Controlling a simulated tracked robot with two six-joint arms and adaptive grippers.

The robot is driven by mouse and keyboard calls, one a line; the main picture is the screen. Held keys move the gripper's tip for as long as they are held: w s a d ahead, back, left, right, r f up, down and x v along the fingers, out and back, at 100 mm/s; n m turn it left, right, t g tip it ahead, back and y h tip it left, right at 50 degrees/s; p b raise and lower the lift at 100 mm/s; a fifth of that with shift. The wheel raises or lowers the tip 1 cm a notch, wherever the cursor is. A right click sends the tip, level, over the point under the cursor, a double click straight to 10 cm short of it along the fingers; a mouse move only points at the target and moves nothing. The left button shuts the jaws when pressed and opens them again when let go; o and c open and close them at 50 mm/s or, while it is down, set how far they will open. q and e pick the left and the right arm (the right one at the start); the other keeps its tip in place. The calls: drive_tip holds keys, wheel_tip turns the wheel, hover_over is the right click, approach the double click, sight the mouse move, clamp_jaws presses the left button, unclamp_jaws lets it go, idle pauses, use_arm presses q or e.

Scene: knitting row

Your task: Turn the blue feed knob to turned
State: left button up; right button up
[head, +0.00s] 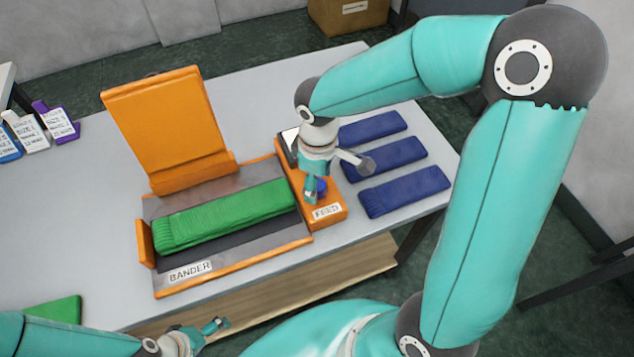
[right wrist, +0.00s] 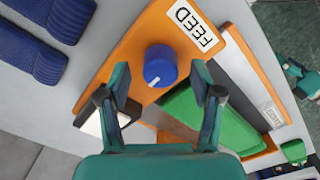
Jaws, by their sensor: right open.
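The blue feed knob (right wrist: 160,65) sits on the orange block with the FEED label (head: 327,211). A white line marks its face in the right wrist view. In the head view the knob (head: 320,185) is partly hidden by my right gripper (head: 337,180). My right gripper (right wrist: 162,95) is open, and the knob shows beyond the gap between its fingertips, apparently clear of both. My left gripper (head: 205,330) is low in the head view, in front of the table and far from the knob; its jaws are too small to judge.
The orange bander (head: 235,277) holds a folded green knit (head: 225,215), its orange lid (head: 165,125) raised. Several blue folded knits (head: 404,190) lie right of the FEED block. Bare table lies left of the bander.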

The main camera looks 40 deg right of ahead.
drive_tip(key=shift+f, duration=0.65)
